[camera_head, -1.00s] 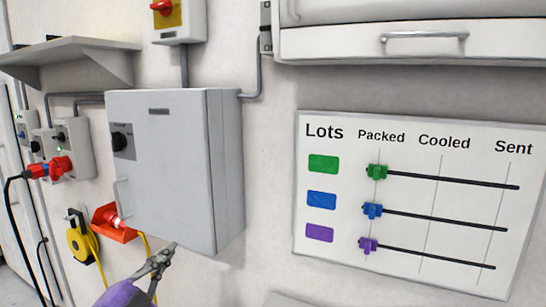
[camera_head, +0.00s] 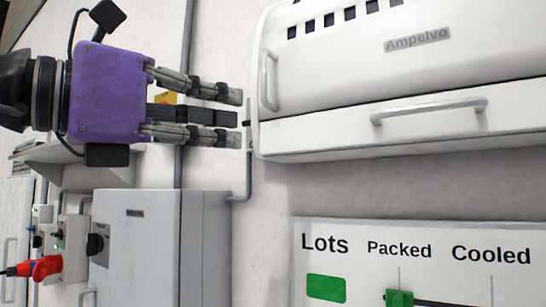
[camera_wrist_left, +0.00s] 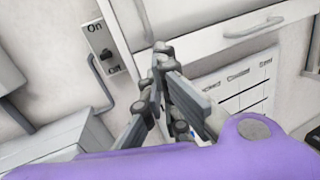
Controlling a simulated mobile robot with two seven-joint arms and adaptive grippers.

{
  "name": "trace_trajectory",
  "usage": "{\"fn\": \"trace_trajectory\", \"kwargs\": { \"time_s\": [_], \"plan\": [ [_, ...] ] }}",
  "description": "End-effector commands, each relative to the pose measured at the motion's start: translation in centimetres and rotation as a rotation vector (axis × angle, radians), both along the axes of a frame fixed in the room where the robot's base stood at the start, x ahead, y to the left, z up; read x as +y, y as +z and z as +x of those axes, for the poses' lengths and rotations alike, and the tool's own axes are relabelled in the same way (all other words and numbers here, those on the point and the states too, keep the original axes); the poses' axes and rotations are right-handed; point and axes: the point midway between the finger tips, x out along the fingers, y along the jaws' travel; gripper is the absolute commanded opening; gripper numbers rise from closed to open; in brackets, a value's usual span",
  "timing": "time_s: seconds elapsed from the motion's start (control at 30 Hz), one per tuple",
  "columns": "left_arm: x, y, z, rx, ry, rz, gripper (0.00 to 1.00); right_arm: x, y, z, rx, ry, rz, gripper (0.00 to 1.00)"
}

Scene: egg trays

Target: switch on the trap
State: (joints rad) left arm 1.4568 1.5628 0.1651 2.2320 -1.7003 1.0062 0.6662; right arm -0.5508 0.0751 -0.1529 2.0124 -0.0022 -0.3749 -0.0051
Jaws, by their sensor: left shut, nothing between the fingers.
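A switch plate marked "On" at the top and "Off" at the bottom (camera_wrist_left: 101,47) is on the wall at the upper left of the left wrist view. Its small dark lever (camera_wrist_left: 106,54) sits between the marks; I cannot tell its exact position. A white unit labelled "Ampelvo" (camera_head: 350,75) hangs to the right of it. No label names a trap. My left gripper (camera_head: 240,117) points right, with its tips close to the unit's left edge; they hide most of the switch there. In the left wrist view its fingertips (camera_wrist_left: 161,48) are together and empty, right of the plate.
A grey cabinet (camera_head: 150,250) with a black knob is below my left gripper. A grey shelf (camera_head: 75,170) is at the left, above sockets with a red plug (camera_head: 40,268). A white "Lots" board (camera_head: 440,280) is at the lower right. Conduits run along the wall.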

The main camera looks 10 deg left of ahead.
Motion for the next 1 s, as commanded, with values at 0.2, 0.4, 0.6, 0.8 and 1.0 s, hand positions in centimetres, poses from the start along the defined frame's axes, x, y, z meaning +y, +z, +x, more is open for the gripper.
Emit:
{"fn": "trace_trajectory", "kwargs": {
  "time_s": [0.2, 0.4, 0.6, 0.8, 1.0],
  "plan": [
    [5.2, -0.9, 2.7, 0.049, 0.266, -0.027, 0.0, -0.2, 0.2, 0.1, -0.006, 0.003, -0.006, 0.41],
    [5.9, -1.4, 3.0, 0.088, 0.294, -0.056, 0.0, 0.0, 0.1, -0.2, -0.001, 0.002, -0.003, 0.41],
    [5.9, -1.5, 3.0, 0.089, 0.292, -0.056, 0.0, -0.1, -0.1, -0.7, 0.009, -0.001, -0.002, 0.41],
    [5.5, -1.2, 4.0, 0.089, 0.29, -0.057, 0.0, -0.1, 0.6, -0.1, -0.002, -0.002, -0.001, 0.41],
    [4.2, -0.9, 7.0, 0.086, 0.287, -0.057, 0.0, -0.1, 2.3, 1.0, -0.029, -0.006, 0.002, 0.41]
  ]
}}
